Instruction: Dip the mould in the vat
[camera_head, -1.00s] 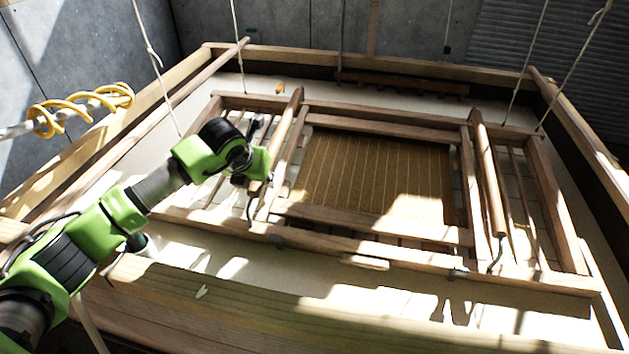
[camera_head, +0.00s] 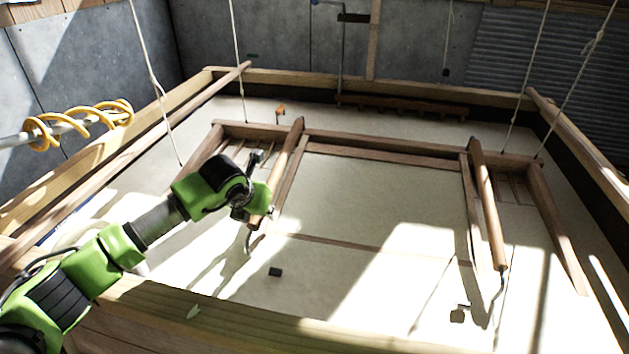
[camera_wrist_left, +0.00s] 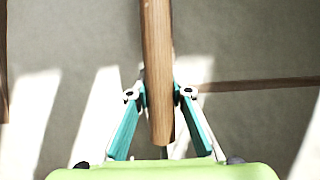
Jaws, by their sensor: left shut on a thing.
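The wooden mould (camera_head: 390,147) hangs on ropes inside the large wooden vat (camera_head: 250,318), in pale milky liquid (camera_head: 385,190). Its far bar and two lengthwise handles stand above the liquid. Its near bar and most of its screen are under the surface, so the mould is tilted, near side lower. My left gripper (camera_head: 262,203) is shut around the near part of the left handle (camera_head: 291,150). In the left wrist view the fingers (camera_wrist_left: 160,95) clamp the handle (camera_wrist_left: 157,45) from both sides. The right handle (camera_head: 487,200) is free. My right gripper is out of view.
Ropes (camera_head: 150,80) run up from the mould on both sides. A small orange thing (camera_head: 281,109) is beyond the mould. Grey walls stand behind.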

